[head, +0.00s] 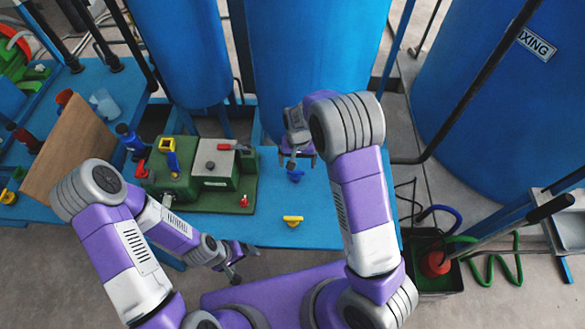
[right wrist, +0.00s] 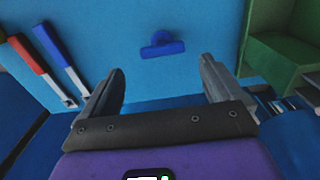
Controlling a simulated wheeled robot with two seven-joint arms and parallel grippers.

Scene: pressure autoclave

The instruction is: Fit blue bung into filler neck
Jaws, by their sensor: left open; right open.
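The blue bung (head: 296,175) lies on the blue table, right of the green autoclave unit. In the right wrist view the bung (right wrist: 162,46) shows a round knob on a wider bar, ahead of and between my fingers. My right gripper (head: 298,161) is open and empty just above it, apart from it; its fingers (right wrist: 160,78) also show in the right wrist view. My left gripper (head: 240,268) is open and empty by the table's front edge. The green autoclave unit (head: 188,190) carries a pale plate with a dark round fitting (head: 210,166); I cannot tell whether that is the filler neck.
A yellow part (head: 293,221) lies on the table in front of the bung. Red-handled (right wrist: 30,55) and blue-handled (right wrist: 58,50) tools lie left in the wrist view. Blue tanks (head: 310,60) stand behind. A wooden board (head: 70,150) leans at left.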

